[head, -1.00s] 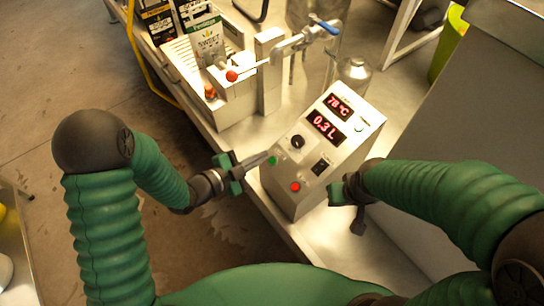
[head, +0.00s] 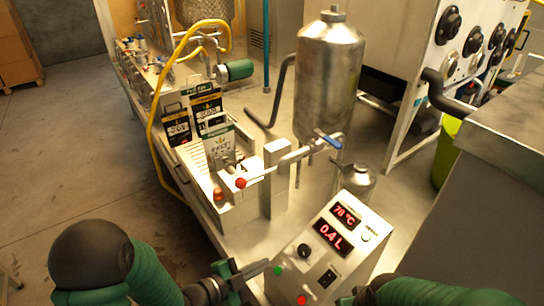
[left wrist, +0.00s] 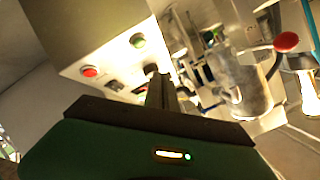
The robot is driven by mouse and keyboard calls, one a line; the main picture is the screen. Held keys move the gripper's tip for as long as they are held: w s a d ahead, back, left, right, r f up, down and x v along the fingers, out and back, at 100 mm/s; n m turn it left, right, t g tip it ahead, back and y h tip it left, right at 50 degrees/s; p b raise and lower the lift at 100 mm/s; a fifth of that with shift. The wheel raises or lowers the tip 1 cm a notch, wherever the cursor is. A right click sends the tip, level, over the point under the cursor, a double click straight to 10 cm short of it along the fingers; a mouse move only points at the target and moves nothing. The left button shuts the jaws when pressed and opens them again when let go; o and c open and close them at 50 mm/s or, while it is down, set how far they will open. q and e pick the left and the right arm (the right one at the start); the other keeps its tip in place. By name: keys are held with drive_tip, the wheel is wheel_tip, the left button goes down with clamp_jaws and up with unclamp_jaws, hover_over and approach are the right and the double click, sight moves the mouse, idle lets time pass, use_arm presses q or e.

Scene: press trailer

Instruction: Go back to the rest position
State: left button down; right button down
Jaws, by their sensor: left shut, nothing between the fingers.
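My left gripper (head: 250,271) is shut and empty, its closed tips beside the left edge of the control box (head: 345,245), close to the green button (head: 278,270). I cannot tell whether they touch it. In the left wrist view the closed fingers (left wrist: 161,92) point toward the box, with its red button (left wrist: 90,72) and green button (left wrist: 137,41) in sight. My right gripper (head: 350,299) shows only in part at the bottom edge of the head view, in front of the box; its fingers are cut off.
The box display (head: 329,233) reads 0.4 L. Behind the box stand a lever with a red ball (head: 240,183), a blue-handled valve (head: 327,139) and a steel tank (head: 330,75). A grey cabinet (head: 480,200) borders the right. Open floor (head: 90,180) lies at left.

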use_arm(q)
drive_tip(key=a+f+n+y, duration=0.1)
drive_tip(key=a+n+y, duration=0.7)
drive_tip(key=a, duration=0.5)
drive_tip(key=s+a+n+g+y, duration=0.1)
drive_tip(key=s+a+n+g, duration=0.1)
drive_tip(key=s+n, duration=0.3)
drive_tip(key=s+a+n+g+y, duration=0.2)
drive_tip(key=s+n+g, duration=0.2)
drive_tip(key=s, duration=0.5)
drive_tip(key=shift+a+r+n, duration=0.35)
drive_tip(key=shift+r+n, duration=0.1)
drive_tip(key=shift+n, duration=0.35)
